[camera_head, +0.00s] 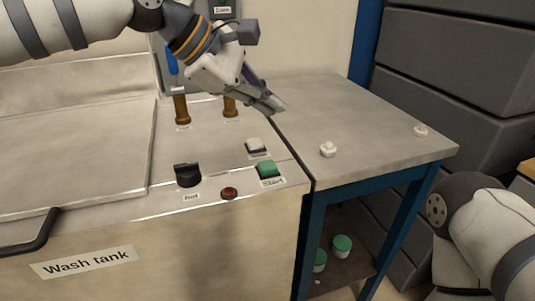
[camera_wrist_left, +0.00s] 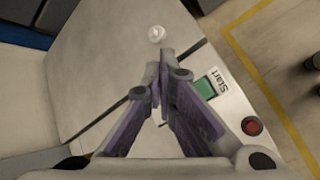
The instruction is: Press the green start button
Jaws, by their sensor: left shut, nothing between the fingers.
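The green start button (camera_head: 268,168) sits near the front right corner of the wash tank's top, with a "Start" label in front of it. It also shows in the left wrist view (camera_wrist_left: 206,88), just right of the fingers. My left gripper (camera_head: 277,106) is shut and empty. In the head view it appears above and behind the button, apart from it, pointing down to the right. My right arm shows at the lower right of the head view, but its gripper is out of the frame.
A white button (camera_head: 256,146) is behind the green one. A black knob (camera_head: 187,175) and a red button (camera_head: 229,193) are to its left. A side table (camera_head: 370,125) stands at the right with two small white pieces on it. Brown handles (camera_head: 181,108) stand behind the panel.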

